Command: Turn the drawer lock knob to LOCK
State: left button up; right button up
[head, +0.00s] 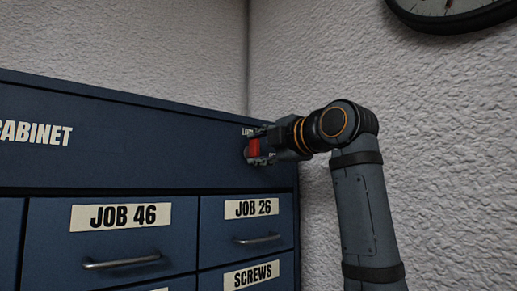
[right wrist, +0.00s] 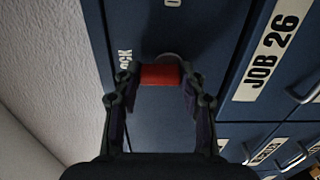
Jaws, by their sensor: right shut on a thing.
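The red lock knob (head: 254,147) is on the upper right of the blue cabinet's front in the head view. It also shows in the right wrist view (right wrist: 160,75), where its red bar lies across the picture between the two fingers. My right gripper (head: 259,146) is at the knob, with its fingers on either side of it, and is shut on it. In the right wrist view my right gripper (right wrist: 160,80) hides part of the lettering beside the knob; only "OCK" (right wrist: 125,60) shows. My left gripper is not in view.
The blue cabinet (head: 150,120) has closed drawers below the knob, labelled JOB 46 (head: 120,216) and JOB 26 (head: 250,208), with bar handles (head: 122,261). A white textured wall stands close on the right. A clock (head: 450,10) hangs at the upper right.

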jog(key=shift+f, duration=0.1)
jog(key=o, duration=1.1)
jog(key=shift+o, duration=0.2)
jog(key=v, duration=1.2)
